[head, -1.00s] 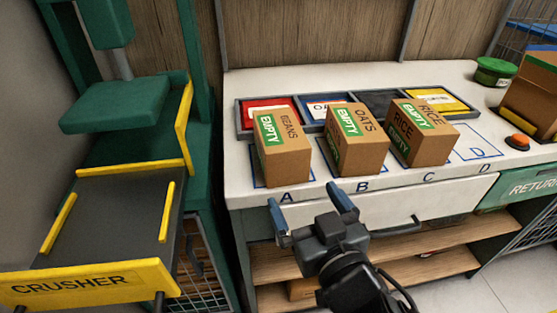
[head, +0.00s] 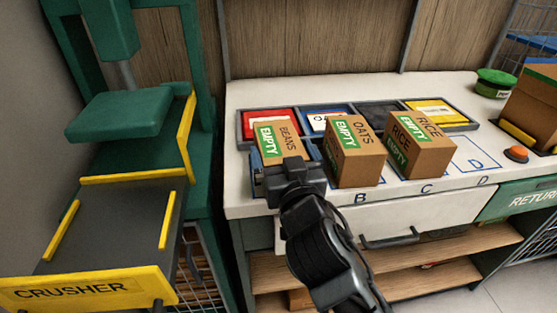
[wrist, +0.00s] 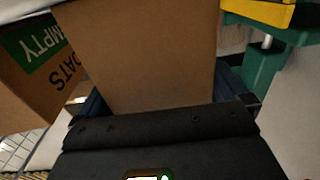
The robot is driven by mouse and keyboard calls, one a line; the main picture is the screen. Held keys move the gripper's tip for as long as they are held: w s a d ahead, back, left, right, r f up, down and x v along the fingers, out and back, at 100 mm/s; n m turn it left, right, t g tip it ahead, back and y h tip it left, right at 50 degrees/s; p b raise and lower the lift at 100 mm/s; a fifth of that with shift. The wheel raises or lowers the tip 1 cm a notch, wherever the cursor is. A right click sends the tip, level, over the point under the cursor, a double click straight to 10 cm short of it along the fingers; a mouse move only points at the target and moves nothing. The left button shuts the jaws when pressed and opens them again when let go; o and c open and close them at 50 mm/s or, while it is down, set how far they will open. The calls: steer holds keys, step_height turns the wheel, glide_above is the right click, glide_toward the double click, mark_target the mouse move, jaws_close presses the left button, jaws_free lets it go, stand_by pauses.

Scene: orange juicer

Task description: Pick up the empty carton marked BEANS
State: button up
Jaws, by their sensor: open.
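The brown carton marked BEANS (head: 278,138), with a green EMPTY label, stands upright on the white counter at square A. My gripper (head: 287,170) is in front of it and hides its lower part in the head view. In the wrist view the plain cardboard side of the carton (wrist: 150,55) fills the middle, between my open blue fingers, which show at its left and right lower edges. I cannot tell whether the fingers touch it.
The OATS carton (head: 355,155) stands close on the right, also in the wrist view (wrist: 35,70); the RICE carton (head: 420,145) is beyond it. A divided tray (head: 375,112) lies behind. The green crusher with its yellow-edged tray (head: 110,230) stands left.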

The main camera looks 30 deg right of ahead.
steer(key=shift+w+d, duration=0.1)
steer(key=shift+w, duration=0.25)
steer(key=shift+c, duration=0.2)
steer(key=c, duration=0.9)
steer(key=shift+c, duration=0.2)
